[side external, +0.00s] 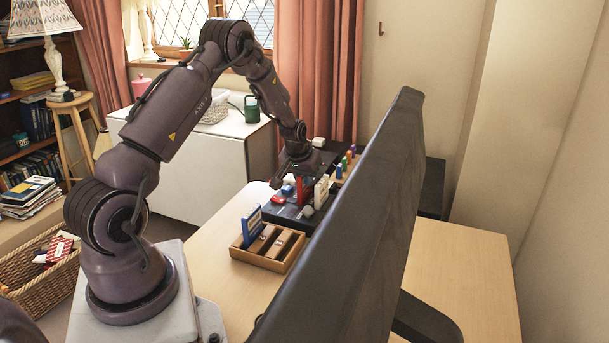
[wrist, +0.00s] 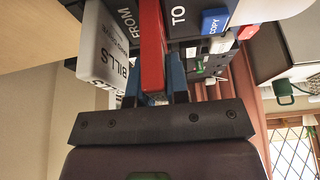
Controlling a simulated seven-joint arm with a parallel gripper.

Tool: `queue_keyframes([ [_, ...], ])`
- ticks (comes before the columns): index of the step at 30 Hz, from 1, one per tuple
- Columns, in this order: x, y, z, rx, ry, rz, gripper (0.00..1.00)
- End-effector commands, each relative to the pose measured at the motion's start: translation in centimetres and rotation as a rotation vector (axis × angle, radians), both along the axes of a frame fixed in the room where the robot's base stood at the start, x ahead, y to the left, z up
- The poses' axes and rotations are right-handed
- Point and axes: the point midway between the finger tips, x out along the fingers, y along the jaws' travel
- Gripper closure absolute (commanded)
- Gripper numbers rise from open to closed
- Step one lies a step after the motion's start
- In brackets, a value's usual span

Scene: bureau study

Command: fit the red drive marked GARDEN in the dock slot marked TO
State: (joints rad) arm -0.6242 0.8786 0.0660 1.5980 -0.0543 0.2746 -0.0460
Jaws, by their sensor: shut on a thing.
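My gripper (wrist: 160,85) is shut on a red drive (wrist: 152,42), which stands out between its fingers toward the dock. The red drive (side external: 299,188) also shows upright under my gripper (side external: 297,168) in the side view. No GARDEN mark is readable on it. The black dock (side external: 288,214) carries the words FROM and TO; the red drive's far end lies between them in the wrist view. Whether it sits in a slot or just above, I cannot tell. A white drive marked BILLS (wrist: 102,48) stands beside the red one, at the FROM side.
A blue COPY button (wrist: 214,21) is right of the TO mark. A wooden rack (side external: 265,262) holding a blue drive (side external: 251,226) stands in front of the dock. Several coloured items (side external: 345,163) stand behind. A large dark monitor (side external: 355,210) fills the right side of the desk.

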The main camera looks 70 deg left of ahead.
Motion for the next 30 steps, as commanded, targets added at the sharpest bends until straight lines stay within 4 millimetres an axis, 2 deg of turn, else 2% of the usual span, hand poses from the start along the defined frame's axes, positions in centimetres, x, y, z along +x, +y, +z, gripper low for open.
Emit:
queue_keyframes([
  [27, 0.0, 0.0, -1.5, 0.001, -0.001, 0.0, 1.0],
  [28, 0.0, 0.0, -1.5, 0.001, -0.001, 0.0, 0.8],
  [30, 0.0, 0.0, -1.5, 0.001, -0.001, 0.0, 0.64],
])
